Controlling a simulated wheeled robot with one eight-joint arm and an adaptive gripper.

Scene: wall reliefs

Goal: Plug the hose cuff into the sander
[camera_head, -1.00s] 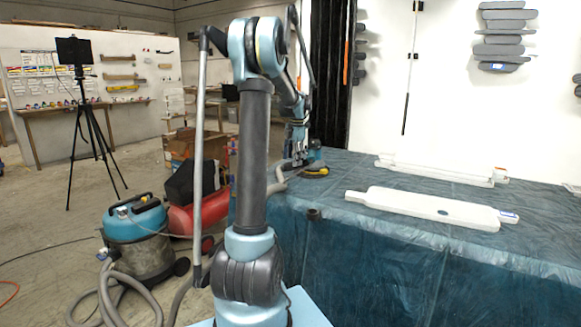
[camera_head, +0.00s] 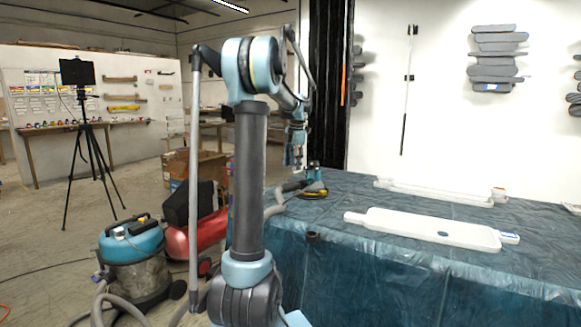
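The sander (camera_head: 313,190) is a small dark and yellow tool on the left end of the covered table, with a blue part behind it. A grey hose (camera_head: 273,203) runs up to the table edge beside the sander. Its cuff end is too small to tell, and I cannot see whether it is joined to the sander. My gripper (camera_head: 294,162) hangs pointing down above and slightly left of the sander, apart from it. It is small and dark here, and I cannot see whether its fingers are open or hold anything.
The table (camera_head: 420,270) has a blue plastic cover. White relief pieces (camera_head: 430,229) lie on it to the right. A blue vacuum (camera_head: 135,262) with a coiled hose, a red compressor (camera_head: 190,235), cardboard boxes (camera_head: 175,170) and a tripod (camera_head: 88,150) stand at left.

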